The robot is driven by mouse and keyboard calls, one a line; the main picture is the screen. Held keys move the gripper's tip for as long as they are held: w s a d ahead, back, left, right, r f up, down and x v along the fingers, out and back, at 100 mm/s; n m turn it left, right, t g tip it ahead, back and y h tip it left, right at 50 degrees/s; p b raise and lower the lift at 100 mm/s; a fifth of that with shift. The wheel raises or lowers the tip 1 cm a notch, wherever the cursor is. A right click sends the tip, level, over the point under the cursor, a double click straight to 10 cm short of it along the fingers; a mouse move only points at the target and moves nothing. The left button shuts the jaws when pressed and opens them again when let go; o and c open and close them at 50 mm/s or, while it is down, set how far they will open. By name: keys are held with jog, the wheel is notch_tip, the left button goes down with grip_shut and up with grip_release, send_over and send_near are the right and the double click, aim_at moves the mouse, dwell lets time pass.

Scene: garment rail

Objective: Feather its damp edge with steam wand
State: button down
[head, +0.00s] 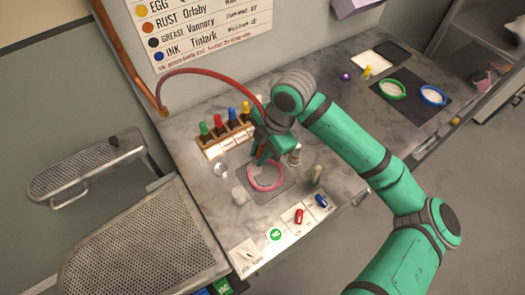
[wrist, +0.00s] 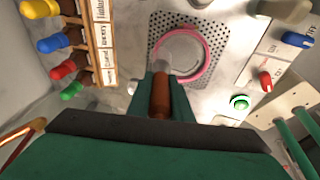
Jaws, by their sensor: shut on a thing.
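A pink hoop (head: 267,190) with pale cloth in it lies on a perforated grey plate (head: 288,184) on the worktop. In the wrist view the hoop (wrist: 209,52) is just beyond my fingertips, and its cloth (wrist: 182,50) looks greyish; I cannot make out a damp edge. My gripper (head: 262,155) is shut on the steam wand, whose brown handle (wrist: 160,98) shows between the fingers. A red hose (head: 213,72) arches from the copper pipe to my gripper.
A wooden rack (head: 226,142) of colour-capped bottles stands behind left of the hoop. Small glass vessels (head: 239,195) stand close by. A red switch (head: 299,216), a blue switch (head: 321,201) and a green button (head: 274,234) line the front. Green (head: 393,96) and blue hoops lie at right.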

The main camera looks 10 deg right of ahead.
jog(key=shift+s+a, duration=0.35)
jog(key=shift+s, duration=0.2)
jog(key=shift+s+a, duration=0.35)
jog(key=shift+s, duration=0.2)
jog(key=shift+s, duration=0.1)
jog(key=shift+s, duration=1.15)
jog(key=shift+d, duration=0.15)
jog(key=shift+s+d, duration=0.7)
jog(key=shift+s, duration=0.25)
jog(key=shift+d, duration=0.2)
jog(key=shift+s+d, duration=0.2)
jog(key=shift+d, duration=0.3)
jog(key=shift+s+d, duration=0.15)
jog(key=shift+d, duration=0.35)
